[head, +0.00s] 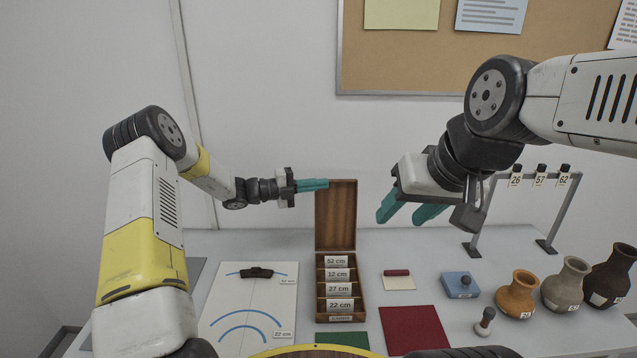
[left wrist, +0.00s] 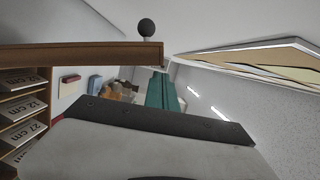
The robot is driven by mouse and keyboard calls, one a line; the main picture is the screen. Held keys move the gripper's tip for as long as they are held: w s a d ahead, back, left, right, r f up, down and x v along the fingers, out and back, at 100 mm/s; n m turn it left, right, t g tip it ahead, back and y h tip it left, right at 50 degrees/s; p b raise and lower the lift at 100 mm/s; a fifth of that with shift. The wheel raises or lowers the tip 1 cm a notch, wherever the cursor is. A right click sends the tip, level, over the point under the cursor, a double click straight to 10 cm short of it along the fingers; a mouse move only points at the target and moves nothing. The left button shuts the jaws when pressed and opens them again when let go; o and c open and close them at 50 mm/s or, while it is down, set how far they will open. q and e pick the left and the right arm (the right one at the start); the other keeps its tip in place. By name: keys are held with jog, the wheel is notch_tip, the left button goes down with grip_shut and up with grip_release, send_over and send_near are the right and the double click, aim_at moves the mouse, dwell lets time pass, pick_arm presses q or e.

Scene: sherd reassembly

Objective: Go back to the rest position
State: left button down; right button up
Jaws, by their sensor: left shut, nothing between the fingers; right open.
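My left gripper (head: 313,185) is in the air in front of the upright lid of the wooden box, with its teal fingers shut and nothing between them. Its fingers also show in the left wrist view (left wrist: 161,92), close to the brown edge of the lid (left wrist: 90,54). My right gripper (head: 405,212) is raised over the right half of the table, pointing down and left, with its teal fingers apart and empty. A dark sherd (head: 257,272) lies on the upper blue arc of the white chart sheet (head: 225,300).
The wooden box (head: 336,213) holds cards labelled 52, 12, 27 and 22 cm. Right of it are a red mat (head: 415,328), a blue block (head: 461,285), a stamp (head: 485,320), several jars (head: 517,296) and a rack (head: 545,178) with tags. A green mat (head: 342,340) lies in front.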

pick_arm(q)
jog(key=v, duration=0.7)
jog(key=s+d+r+m+g+y, duration=0.15)
jog(key=s+r+m+y, duration=0.3)
jog(key=s+m, duration=0.5)
jog(key=s+r+m+g+y, duration=0.3)
jog(key=s+r+m, duration=0.3)
jog(key=s+m, duration=0.35)
jog(key=s+a+r+m+t+y, duration=0.2)
jog(key=s+a+m, duration=0.3)
jog(key=s+m, duration=0.4)
jog(key=s+a+r+m+t+y, duration=0.3)
jog(key=s+m, duration=0.6)
jog(key=m, duration=0.3)
jog(key=shift+a+t+y, duration=0.65)
jog(key=shift+a+y, duration=0.45)
jog(key=shift+y, duration=0.15)
